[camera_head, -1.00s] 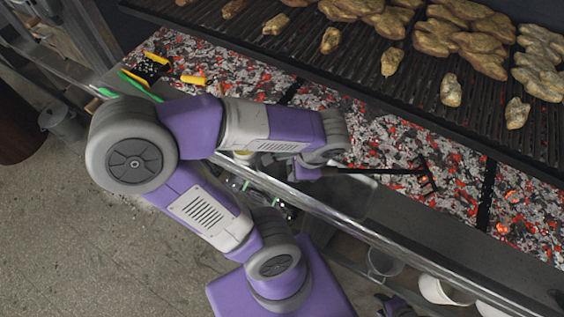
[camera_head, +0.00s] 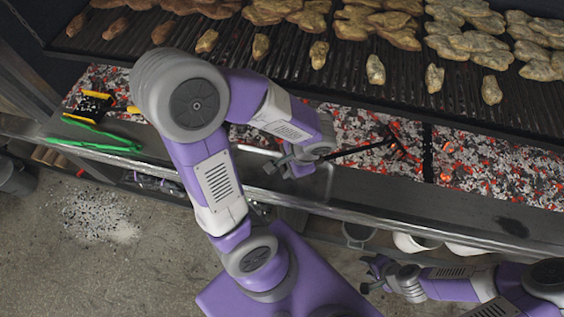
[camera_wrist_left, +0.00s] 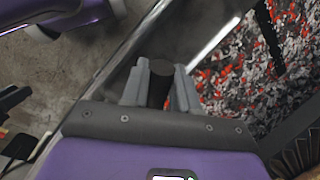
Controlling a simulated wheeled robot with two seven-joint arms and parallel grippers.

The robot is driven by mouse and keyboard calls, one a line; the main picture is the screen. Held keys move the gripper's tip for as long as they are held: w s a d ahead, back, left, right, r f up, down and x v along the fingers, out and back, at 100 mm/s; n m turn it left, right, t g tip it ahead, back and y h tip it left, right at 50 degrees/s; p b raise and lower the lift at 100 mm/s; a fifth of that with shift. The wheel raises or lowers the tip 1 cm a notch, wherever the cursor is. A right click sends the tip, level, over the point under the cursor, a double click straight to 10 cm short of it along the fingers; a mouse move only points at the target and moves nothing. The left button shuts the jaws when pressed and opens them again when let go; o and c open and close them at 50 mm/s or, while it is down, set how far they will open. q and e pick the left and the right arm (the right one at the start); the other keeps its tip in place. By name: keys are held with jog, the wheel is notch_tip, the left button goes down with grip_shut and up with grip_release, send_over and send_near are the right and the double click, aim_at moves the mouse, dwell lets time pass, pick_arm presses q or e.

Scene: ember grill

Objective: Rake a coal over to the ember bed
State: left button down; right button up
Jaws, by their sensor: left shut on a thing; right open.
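My left gripper (camera_head: 297,164) is shut on the dark handle of a rake (camera_head: 362,150), just above the front metal ledge. In the left wrist view, the gripper's fingers (camera_wrist_left: 160,88) close on both sides of the round black handle end (camera_wrist_left: 160,80). The rake's toothed head (camera_head: 396,143) is over the ember bed (camera_head: 470,160), left of a dark divider; I cannot tell whether it touches the embers. Bright orange coals (camera_head: 445,177) glow right of the divider. My right gripper (camera_head: 372,272) is open and empty at the lower right, in front of the grill.
A dark grate (camera_head: 290,65) with several pieces of food hangs above the embers at the back. Green tongs (camera_head: 100,135) and a yellow-black tool (camera_head: 95,105) lie at the left. A metal rail (camera_head: 400,232) runs along the front, with white bowls (camera_head: 412,243) below.

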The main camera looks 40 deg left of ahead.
pick_arm(q)
jog(key=shift+w+d+r+p, duration=0.2)
jog(key=shift+w+d+p, duration=0.3)
jog(key=shift+p, duration=1.7)
jog(key=w+d+p, duration=0.2)
jog(key=w+d, duration=0.3)
jog(key=w, duration=0.1)
jog(key=s+a+r+p, duration=0.1)
jog(key=s+a+r, duration=0.1)
jog(key=s, duration=0.1)
jog(key=shift+a+r, duration=0.3)
jog(key=shift+a, duration=0.05)
